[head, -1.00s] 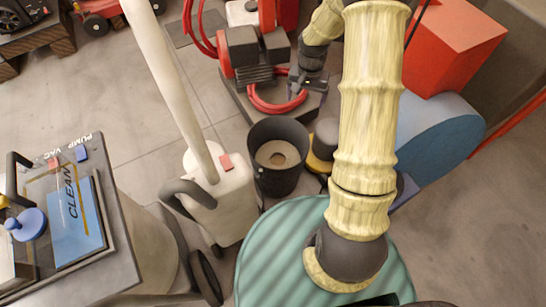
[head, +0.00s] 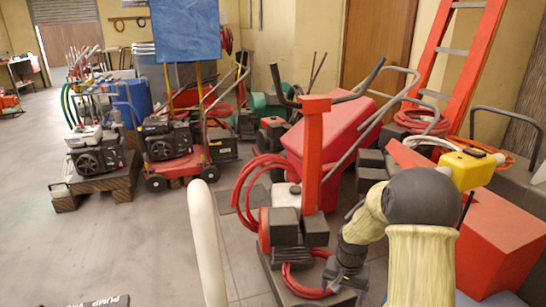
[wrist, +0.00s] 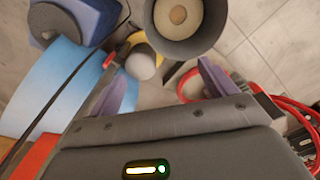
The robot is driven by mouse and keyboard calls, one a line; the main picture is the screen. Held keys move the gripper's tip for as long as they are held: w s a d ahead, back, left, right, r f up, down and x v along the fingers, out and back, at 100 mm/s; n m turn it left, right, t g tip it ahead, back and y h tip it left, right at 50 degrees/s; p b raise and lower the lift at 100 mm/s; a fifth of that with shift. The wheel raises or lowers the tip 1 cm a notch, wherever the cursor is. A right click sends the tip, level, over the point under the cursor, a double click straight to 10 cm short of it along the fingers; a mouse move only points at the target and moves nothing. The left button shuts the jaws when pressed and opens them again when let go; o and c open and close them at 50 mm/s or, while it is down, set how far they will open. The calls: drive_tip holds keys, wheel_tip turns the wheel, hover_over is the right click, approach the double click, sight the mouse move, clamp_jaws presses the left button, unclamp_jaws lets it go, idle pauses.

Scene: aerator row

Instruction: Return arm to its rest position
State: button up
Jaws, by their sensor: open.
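My gripper (head: 345,283) hangs at the end of my bent arm in the lower right of the head view. In the wrist view my gripper (wrist: 163,84) shows two purple fingers set wide apart, with nothing held between them. My arm has pale yellow sleeves and a dark elbow.
A red upright machine (head: 313,150) with red hose (head: 245,195) stands beside my gripper. A red box (head: 500,240) and a red ladder (head: 465,60) are at the right. Engine machines (head: 165,145) stand at left. A blue cylinder (wrist: 60,80) shows in the wrist view.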

drive_tip(key=s+a+r+n+t, duration=0.1)
drive_tip(key=s+a+r+n, duration=0.15)
drive_tip(key=s+r, duration=0.45)
drive_tip(key=s+a+r+n+t, duration=0.1)
drive_tip(key=s+a+r+n, duration=0.2)
drive_tip(key=s, duration=0.7)
drive_tip(key=w+p+v, duration=0.3)
drive_tip(key=p+v, duration=1.2)
drive_tip(key=w+r+p+v, duration=0.1)
drive_tip(key=w+p+v, duration=0.2)
drive_tip(key=p+v, duration=1.2)
drive_tip(key=shift+w+d+r+m+p, duration=0.2)
drive_tip(key=shift+d+r+m+p, duration=0.15)
drive_tip(key=shift+d+r+m, duration=0.1)
